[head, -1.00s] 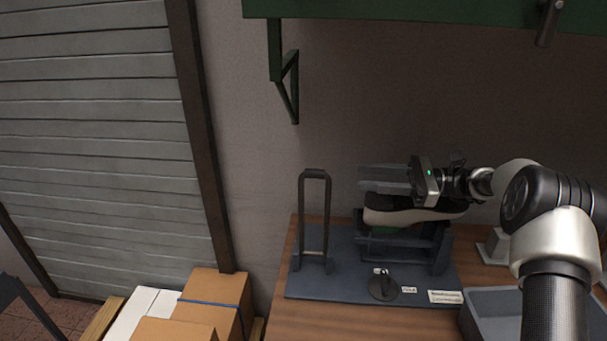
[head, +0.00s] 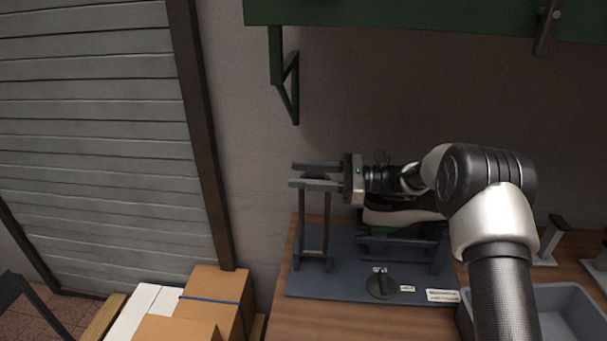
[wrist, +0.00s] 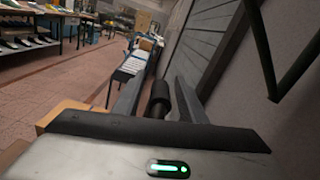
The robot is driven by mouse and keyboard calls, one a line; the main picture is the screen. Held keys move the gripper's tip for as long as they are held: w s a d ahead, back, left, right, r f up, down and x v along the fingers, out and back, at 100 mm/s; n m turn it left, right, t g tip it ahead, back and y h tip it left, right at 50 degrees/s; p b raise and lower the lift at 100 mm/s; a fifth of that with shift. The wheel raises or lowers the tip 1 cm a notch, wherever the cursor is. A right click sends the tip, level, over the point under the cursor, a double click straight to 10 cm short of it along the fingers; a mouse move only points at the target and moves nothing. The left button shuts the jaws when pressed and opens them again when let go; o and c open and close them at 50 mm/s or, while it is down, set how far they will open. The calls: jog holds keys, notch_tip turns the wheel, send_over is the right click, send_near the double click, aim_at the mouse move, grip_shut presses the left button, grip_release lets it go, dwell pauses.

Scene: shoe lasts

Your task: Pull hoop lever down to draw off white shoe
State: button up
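The hoop lever (head: 302,228) stands upright at the left of the dark blue-grey base plate (head: 335,285). My gripper (head: 292,175) is open at the top of the hoop, its fingers pointing left and reaching past it. In the wrist view the hoop's dark crossbar (wrist: 160,97) lies between the two fingers, with a gap on either side. The shoe (head: 395,217), with a white lower side and a dark top, sits on the stand (head: 400,247) right of the hoop. My arm hides its right end.
A small dark knob on a disc (head: 381,287) and label plates are on the base plate's front. A grey bin (head: 560,300) is at the right. Cardboard boxes (head: 215,300) are at lower left. A green shelf (head: 420,12) hangs above.

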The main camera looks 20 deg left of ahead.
grip_shut()
dwell(1.4)
